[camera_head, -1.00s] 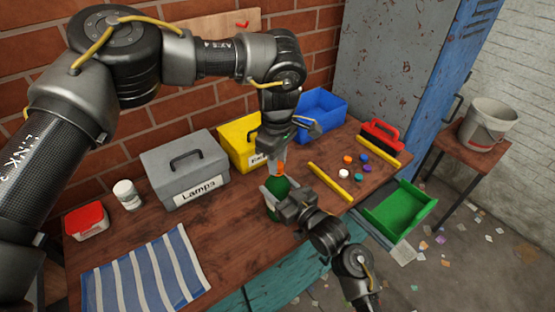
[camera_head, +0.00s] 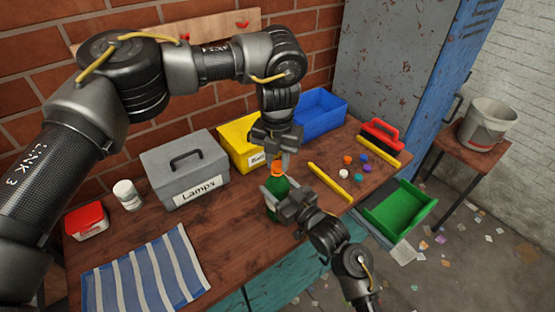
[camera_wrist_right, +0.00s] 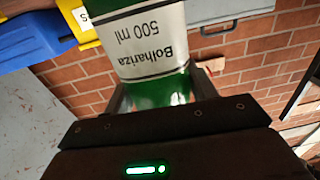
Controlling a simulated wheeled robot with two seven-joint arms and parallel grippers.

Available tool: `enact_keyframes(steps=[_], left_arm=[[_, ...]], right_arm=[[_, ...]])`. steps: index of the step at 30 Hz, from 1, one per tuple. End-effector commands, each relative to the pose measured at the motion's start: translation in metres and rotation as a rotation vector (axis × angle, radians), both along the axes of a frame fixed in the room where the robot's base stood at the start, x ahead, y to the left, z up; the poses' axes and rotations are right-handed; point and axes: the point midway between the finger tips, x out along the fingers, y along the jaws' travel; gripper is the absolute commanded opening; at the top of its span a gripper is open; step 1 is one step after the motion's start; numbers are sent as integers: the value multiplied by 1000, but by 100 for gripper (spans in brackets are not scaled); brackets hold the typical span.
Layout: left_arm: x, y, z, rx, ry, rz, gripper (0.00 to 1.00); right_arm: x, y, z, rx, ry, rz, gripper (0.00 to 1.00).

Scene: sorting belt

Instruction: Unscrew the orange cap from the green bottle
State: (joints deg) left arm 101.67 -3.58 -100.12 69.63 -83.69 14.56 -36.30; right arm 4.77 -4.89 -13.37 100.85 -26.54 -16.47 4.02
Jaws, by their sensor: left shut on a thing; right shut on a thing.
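The green bottle (camera_head: 271,211) stands at the front of the table in the head view, with the orange cap (camera_head: 277,171) at its top. My right gripper (camera_head: 276,194) is shut around the bottle's body from the front right. The right wrist view shows the bottle (camera_wrist_right: 152,45) close up, with its white label, between the fingers. My left gripper (camera_head: 279,162) comes down from above and is shut on the orange cap, which is partly hidden by its fingers. Whether the cap still touches the bottle's neck is hard to tell.
A grey box (camera_head: 186,170), a yellow bin (camera_head: 236,139) and a blue bin (camera_head: 322,112) stand behind. Yellow bars (camera_head: 329,184) and several small caps (camera_head: 362,158) lie to the right. A striped cloth (camera_head: 145,275) lies front left. A green tray (camera_head: 399,209) is beyond the right edge.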

Motion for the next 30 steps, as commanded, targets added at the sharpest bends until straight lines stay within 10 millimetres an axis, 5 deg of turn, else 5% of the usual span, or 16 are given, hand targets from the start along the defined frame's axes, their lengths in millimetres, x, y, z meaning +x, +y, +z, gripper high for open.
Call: enact_keyframes(steps=[21,30], left_arm=[[-1,-2,0,-1,7,1786,0],[-1,-2,1,-2,6,1996,0]], right_arm=[[0,-1,-5,-4,11,-2,0],[0,-1,-5,-5,10,-2,0]])
